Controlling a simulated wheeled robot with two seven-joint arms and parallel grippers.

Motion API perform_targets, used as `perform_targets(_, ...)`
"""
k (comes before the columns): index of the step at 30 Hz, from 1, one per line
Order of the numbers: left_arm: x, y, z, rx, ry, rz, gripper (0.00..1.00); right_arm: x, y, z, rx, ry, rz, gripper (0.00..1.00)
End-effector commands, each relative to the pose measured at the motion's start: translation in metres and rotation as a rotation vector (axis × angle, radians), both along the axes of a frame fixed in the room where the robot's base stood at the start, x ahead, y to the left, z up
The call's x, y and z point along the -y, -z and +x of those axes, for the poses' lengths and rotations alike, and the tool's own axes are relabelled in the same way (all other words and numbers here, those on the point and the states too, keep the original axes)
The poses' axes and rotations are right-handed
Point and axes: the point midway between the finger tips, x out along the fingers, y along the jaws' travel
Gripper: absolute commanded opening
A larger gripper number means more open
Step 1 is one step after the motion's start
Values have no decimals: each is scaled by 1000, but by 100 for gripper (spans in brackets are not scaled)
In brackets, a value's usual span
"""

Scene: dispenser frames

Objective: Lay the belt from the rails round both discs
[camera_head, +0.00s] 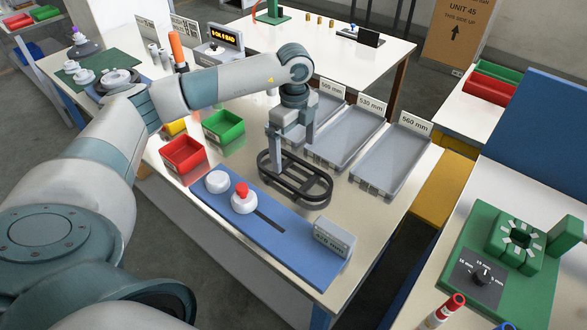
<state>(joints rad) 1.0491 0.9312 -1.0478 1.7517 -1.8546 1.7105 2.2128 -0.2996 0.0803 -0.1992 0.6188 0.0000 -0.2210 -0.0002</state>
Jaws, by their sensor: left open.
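A dark oval (320,201) lies on the pale table, with the rails and belt hard to tell apart in it. The blue board (300,252) in front carries a plain white disc (217,181) and a second white disc (242,205) with a red knob on top. A dark slot (270,220) runs to the right from the second disc. My left gripper (292,154) points down over the far left part of the oval, fingers apart. One finger reaches down at the oval; whether it touches the belt I cannot tell. My right gripper is out of view.
Grey trays marked by length (395,165) stand behind the oval. A red bin (184,160) and a green bin (224,131) stand left of it. A grey readout box (334,240) sits at the board's right end. A green fixture (500,265) is on the right table.

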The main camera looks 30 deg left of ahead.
Motion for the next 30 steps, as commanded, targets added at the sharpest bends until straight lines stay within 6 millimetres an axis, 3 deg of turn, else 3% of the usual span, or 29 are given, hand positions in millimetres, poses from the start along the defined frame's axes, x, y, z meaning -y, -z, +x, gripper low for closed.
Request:
perform_targets(6,0,15,0,0,0,0,100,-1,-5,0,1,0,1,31)
perform_targets(20,0,20,-1,-1,0,0,100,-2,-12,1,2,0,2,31)
perform_targets(30,-1,58,-3,-2,-1,-1,100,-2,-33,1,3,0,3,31)
